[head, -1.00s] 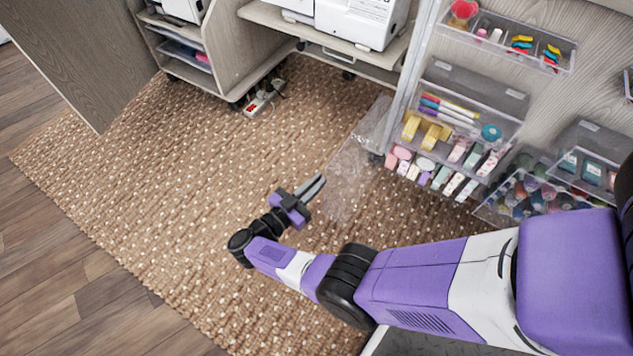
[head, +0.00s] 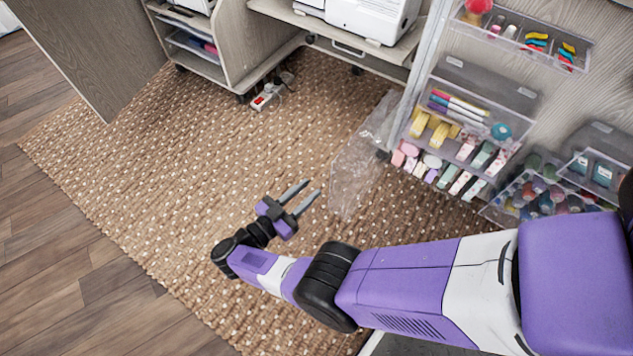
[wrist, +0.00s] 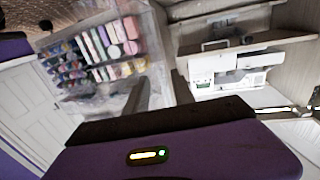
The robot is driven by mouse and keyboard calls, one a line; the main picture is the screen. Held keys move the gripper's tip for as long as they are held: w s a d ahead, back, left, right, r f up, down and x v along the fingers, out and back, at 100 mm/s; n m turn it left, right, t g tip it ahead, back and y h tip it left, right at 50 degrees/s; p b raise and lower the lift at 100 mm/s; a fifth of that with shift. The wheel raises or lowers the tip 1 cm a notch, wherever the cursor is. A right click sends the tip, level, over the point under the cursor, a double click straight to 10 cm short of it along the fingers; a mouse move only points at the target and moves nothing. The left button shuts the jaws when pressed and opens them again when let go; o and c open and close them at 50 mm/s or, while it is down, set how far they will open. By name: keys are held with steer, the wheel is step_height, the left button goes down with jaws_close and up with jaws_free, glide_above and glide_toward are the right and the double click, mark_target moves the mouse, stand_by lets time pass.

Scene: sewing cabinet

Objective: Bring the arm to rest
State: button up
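My gripper (head: 306,194) is out over the woven rug in the head view. Its two grey fingers are parted with a gap between them, and nothing is held. The fingers point up and to the right in the picture, toward the clear plastic sheet. My purple and white arm reaches in from the right edge, bent at the elbow and wrist. In the wrist view the fingers (wrist: 160,90) show as dark shapes spread apart, with the cabinet beyond them.
The rug (head: 150,180) around my gripper is mostly bare. Clear drawers (head: 455,125) of supplies stand at the right. A power strip (head: 264,97) lies near the cabinet. A white sewing machine (wrist: 225,70) shows in the wrist view.

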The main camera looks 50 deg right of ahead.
steer(key=shift+a, duration=0.85)
steer(key=shift+w+f, duration=0.1)
steer(key=shift+w, duration=0.05)
